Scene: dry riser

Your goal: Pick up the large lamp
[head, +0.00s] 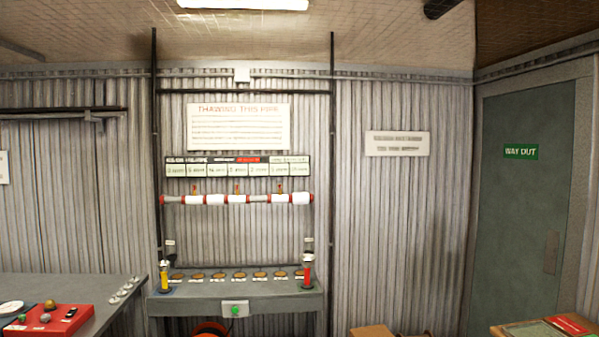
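Two upright lamp-like tools stand on the grey bench (215,303) against the back wall. A yellow one (164,279) stands at the bench's left end. A red one (307,274) stands at its right end. Both have dark or metallic tops. They look close in size, and I cannot tell surely which is the large lamp. Neither of my grippers shows in the head view.
A white-and-red pipe (237,199) runs above the bench, with several round discs below. A green button box (235,309) is on the bench front. A left table holds a red board (50,320). Boxes (372,331) stand low right, near a green door (520,220).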

